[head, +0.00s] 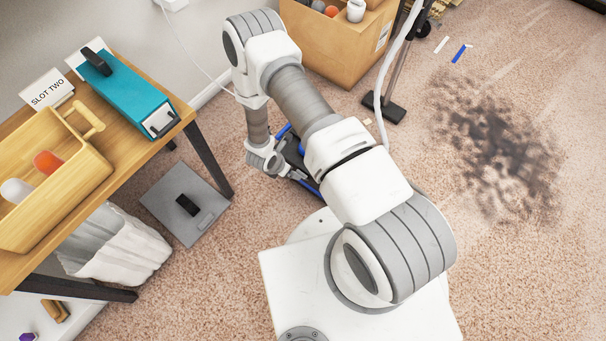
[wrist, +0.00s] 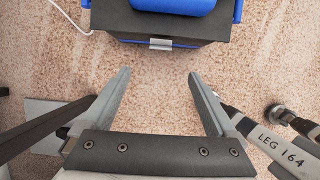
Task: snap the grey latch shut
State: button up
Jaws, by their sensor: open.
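A grey latch (wrist: 160,43) shows in the wrist view at the middle of the near side of a dark box (wrist: 125,24) with a blue handle (wrist: 172,6). I cannot tell how far the latch stands from the box wall. The box is cut off by the top of the picture. My gripper (wrist: 160,75) is open with nothing between its fingers, and the latch appears beyond the fingertips, between them. In the head view the dark and blue box (head: 291,150) is mostly hidden behind my arm, and the latch is not visible there.
A wooden table at left holds a teal case (head: 125,88), a wooden caddy (head: 75,185) and a SLOT TWO sign (head: 47,90). A grey panel (head: 170,218) and a white bin (head: 118,245) stand below. A cardboard box (head: 335,45) is behind.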

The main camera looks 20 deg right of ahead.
aim_at(302, 173)
jog(key=b+x, duration=0.6)
jog(key=x, duration=1)
jog(key=shift+s+f, duration=0.1)
jog(key=shift+f, duration=0.15)
jog(key=c, duration=1.4)
jog(key=shift+o, duration=0.2)
jog(key=shift+w+d+r+g+y, duration=0.1)
jog(key=shift+w+d+g+y, duration=0.15)
jog(key=shift+g+y, duration=0.25)
jog(key=shift+w+d+r+g+y, duration=0.1)
jog(key=shift+d+g+y, duration=0.2)
jog(key=shift+y, duration=0.3)
jog(key=o, duration=1.4)
jog(key=shift+c, duration=0.2)
jog(key=shift+a, duration=0.1)
